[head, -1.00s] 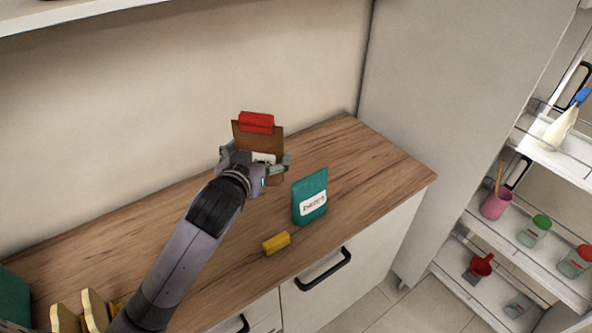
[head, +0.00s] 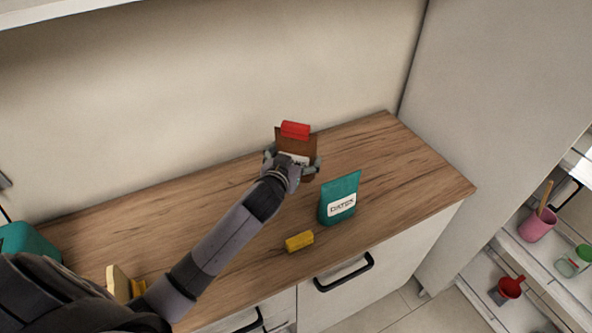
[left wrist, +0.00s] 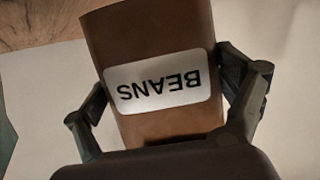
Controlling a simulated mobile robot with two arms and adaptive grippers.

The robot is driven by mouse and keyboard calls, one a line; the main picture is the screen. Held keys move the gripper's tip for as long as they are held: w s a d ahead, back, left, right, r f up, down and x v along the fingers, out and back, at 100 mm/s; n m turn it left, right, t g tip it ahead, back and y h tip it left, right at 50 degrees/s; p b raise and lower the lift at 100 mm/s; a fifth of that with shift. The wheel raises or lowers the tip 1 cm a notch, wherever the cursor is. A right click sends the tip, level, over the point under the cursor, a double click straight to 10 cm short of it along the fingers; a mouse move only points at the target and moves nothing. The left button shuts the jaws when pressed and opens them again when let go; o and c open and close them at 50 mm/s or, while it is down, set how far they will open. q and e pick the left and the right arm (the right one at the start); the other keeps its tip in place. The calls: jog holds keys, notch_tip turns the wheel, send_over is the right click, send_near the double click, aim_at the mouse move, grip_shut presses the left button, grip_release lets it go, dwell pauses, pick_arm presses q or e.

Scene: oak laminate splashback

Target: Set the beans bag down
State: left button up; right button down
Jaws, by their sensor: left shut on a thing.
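The beans bag (head: 300,143) is brown with a white label and a red clip (head: 295,130) on its top. My left gripper (head: 291,168) is shut on it, with a finger on each side of the bag. In the left wrist view the beans bag (left wrist: 150,125) fills the middle, with its BEANS label upside down. The bag is upright over the back part of the wooden counter (head: 215,215). My right gripper is not in view.
A teal bag (head: 340,198) stands to the right, nearer the front edge. A yellow block (head: 299,242) lies in front. A teal object (head: 28,240) is at the far left. A tall cabinet side (head: 485,95) bounds the counter's right end. The counter's right end is clear.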

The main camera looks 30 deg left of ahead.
pick_arm(q)
jog(key=shift+f, duration=0.6)
notch_tip(320, 180, down, 4)
jog(key=shift+r, duration=0.25)
jog(key=shift+f, duration=0.35)
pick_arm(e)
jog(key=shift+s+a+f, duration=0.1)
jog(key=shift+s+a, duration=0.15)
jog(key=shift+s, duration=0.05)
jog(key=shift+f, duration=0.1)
pick_arm(q)
jog(key=o, duration=1.3)
jog(key=shift+f, duration=0.2)
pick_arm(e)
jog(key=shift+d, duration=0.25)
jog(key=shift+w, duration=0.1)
